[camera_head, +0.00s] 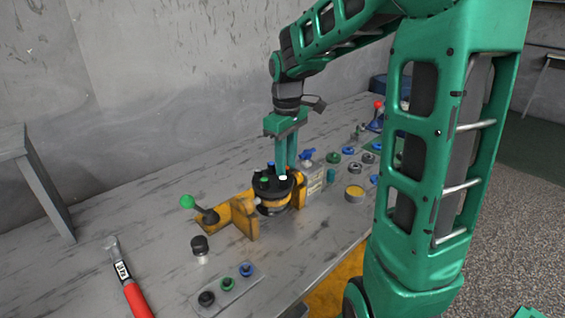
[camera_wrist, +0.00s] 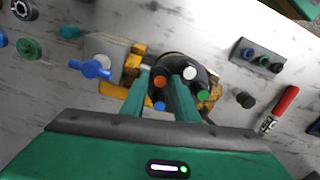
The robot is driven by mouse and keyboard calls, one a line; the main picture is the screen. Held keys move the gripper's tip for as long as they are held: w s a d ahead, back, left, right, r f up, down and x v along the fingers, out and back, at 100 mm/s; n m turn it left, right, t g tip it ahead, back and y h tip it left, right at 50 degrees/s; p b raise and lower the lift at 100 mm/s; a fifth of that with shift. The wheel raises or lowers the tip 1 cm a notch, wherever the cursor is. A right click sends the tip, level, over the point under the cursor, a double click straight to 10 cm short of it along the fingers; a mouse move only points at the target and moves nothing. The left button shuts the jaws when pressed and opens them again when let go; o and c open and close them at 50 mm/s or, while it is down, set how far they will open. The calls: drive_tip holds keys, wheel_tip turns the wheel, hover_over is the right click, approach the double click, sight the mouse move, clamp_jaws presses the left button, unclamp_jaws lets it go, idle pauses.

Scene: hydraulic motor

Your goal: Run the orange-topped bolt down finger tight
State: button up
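The hydraulic motor (camera_head: 272,190) is a round black-topped body held in a yellow fixture (camera_head: 243,222) on the table; in the wrist view its black top (camera_wrist: 176,64) carries bolts with coloured tops. The orange-topped bolt (camera_wrist: 159,106) shows in the gap between my fingers; I cannot make it out in the head view. The blue-topped (camera_wrist: 159,82), white-topped (camera_wrist: 190,72) and green-topped (camera_wrist: 203,96) bolts are around it. My gripper (camera_head: 285,174) points down at the motor. In the wrist view its two fingers (camera_wrist: 160,78) are apart, with no contact on the bolt visible.
A green-knobbed lever (camera_head: 188,202) stands left of the fixture. A tray (camera_head: 226,292) with knobs, a black-capped part (camera_head: 200,246) and a red-handled tool (camera_head: 134,292) lie in front. A blue valve handle (camera_wrist: 92,68) is close beside the fixture. Several small parts lie behind.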

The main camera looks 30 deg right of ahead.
drive_tip(key=shift+f, duration=0.5)
drive_tip(key=shift+r, duration=0.2)
idle(0.4)
drive_tip(key=c, duration=0.6)
drive_tip(key=shift+m, duration=2.1)
drive_tip(key=shift+m, duration=2)
